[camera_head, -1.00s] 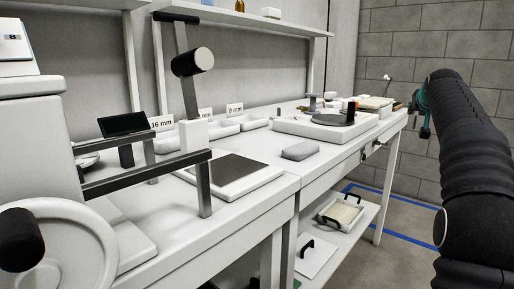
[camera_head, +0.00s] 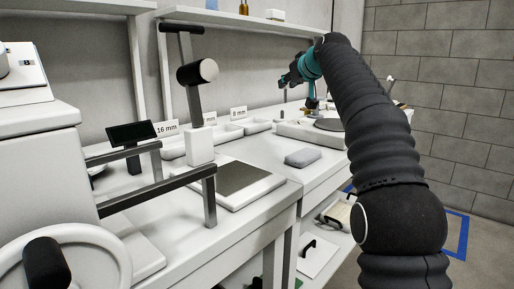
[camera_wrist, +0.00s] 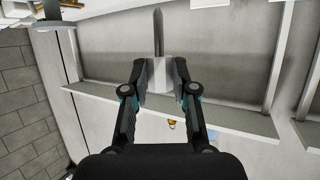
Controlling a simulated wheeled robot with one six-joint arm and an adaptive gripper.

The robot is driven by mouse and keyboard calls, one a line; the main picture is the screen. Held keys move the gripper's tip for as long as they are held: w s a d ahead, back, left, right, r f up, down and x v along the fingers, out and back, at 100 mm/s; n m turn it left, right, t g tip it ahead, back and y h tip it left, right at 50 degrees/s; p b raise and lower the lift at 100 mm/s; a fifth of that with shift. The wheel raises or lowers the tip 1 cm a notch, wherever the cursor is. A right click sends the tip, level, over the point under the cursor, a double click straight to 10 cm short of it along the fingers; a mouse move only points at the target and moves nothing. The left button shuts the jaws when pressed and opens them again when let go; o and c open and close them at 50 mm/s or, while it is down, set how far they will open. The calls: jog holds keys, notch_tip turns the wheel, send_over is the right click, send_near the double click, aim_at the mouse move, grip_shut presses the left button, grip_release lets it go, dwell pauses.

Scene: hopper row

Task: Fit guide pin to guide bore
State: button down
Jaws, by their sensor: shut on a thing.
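My gripper (camera_wrist: 159,78) is shut on the guide pin (camera_wrist: 158,34), a dark, slim rod with a pointed end that rises from a pale grey block between the fingertips. In the wrist view the rod points toward the top of the picture, clear of other things. I cannot pick out the guide bore in either view.
A weighing plate (camera_head: 240,178) and a grey pad (camera_head: 303,158) lie on the white bench. A black-ended lever post (camera_head: 193,100) and dark rails stand at the left. Trays labelled 16 mm and 8 mm line the back. A wall shelf (camera_head: 240,17) hangs above.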

jog(key=s+a+n+y, duration=0.1)
jog(key=s+a, duration=0.1)
jog(key=a, duration=0.3)
jog(key=shift+g, duration=0.3)
jog(key=shift+s+a+f+b, duration=0.35)
jog(key=shift+s+f+b, duration=0.15)
jog(key=shift+s+f, duration=1.35)
jog(key=shift+s+a+f+b, duration=0.35)
jog(key=shift+s+f+b, duration=0.15)
jog(key=shift+s+f, duration=1.3)
jog(key=shift+s+a+f+b, duration=0.35)
jog(key=shift+s+f+b, duration=0.15)
jog(key=shift+s+f, duration=1.3)
jog(key=shift+s+f, duration=0.1)
jog(key=c, duration=0.9)
grip_release()
jog(key=shift+r, duration=0.25)
jog(key=b+v, duration=0.1)
jog(key=v, duration=1.1)
